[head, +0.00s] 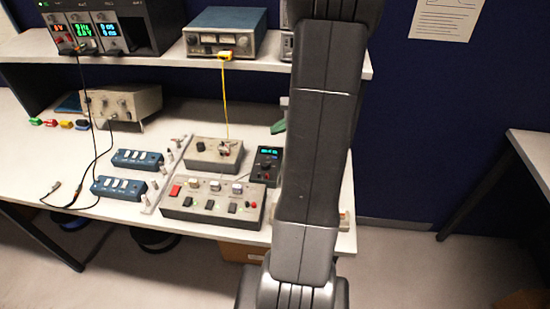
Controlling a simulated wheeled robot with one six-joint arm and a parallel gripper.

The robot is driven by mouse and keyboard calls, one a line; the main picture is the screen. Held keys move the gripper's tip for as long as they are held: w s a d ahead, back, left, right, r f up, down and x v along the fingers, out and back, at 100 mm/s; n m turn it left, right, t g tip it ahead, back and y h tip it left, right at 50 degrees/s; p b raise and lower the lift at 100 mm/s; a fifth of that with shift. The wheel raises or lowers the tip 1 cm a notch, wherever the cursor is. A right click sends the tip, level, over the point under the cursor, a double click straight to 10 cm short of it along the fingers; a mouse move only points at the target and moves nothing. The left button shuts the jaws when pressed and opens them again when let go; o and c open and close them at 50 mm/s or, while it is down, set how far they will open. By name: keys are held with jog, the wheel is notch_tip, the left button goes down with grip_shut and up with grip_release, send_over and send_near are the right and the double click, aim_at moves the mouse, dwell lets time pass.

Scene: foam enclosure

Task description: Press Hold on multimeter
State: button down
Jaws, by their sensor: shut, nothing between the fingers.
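The multimeter (265,168) is a small dark handheld unit with a lit cyan display and a round dial. It lies on the white bench just left of my arm, which passes close to its right side in the picture. Its buttons are too small to read, so I cannot pick out Hold. My arm rises from the bottom of the head view and leaves at the top edge. My gripper does not show in this view.
A grey control box (213,205) with switches sits in front of the multimeter, and a smaller grey box (214,155) sits left of it. A shelf (150,64) above holds a blue instrument (226,31) and power supplies. Cables lie at left. My arm hides the bench's right part.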

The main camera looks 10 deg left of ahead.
notch_tip(320, 180, down, 8)
jog(key=b, duration=0.6)
jog(key=shift+f, duration=0.2)
dwell(1.6)
jog(key=shift+f+b, duration=0.4)
jog(key=shift+b, duration=0.1)
jog(key=shift+f+b, duration=0.3)
dwell(0.3)
dwell(0.4)
jog(key=shift+r+p, duration=0.55)
jog(key=shift+r, duration=0.2)
jog(key=shift+r+p, duration=1.85)
jog(key=shift+r, duration=0.65)
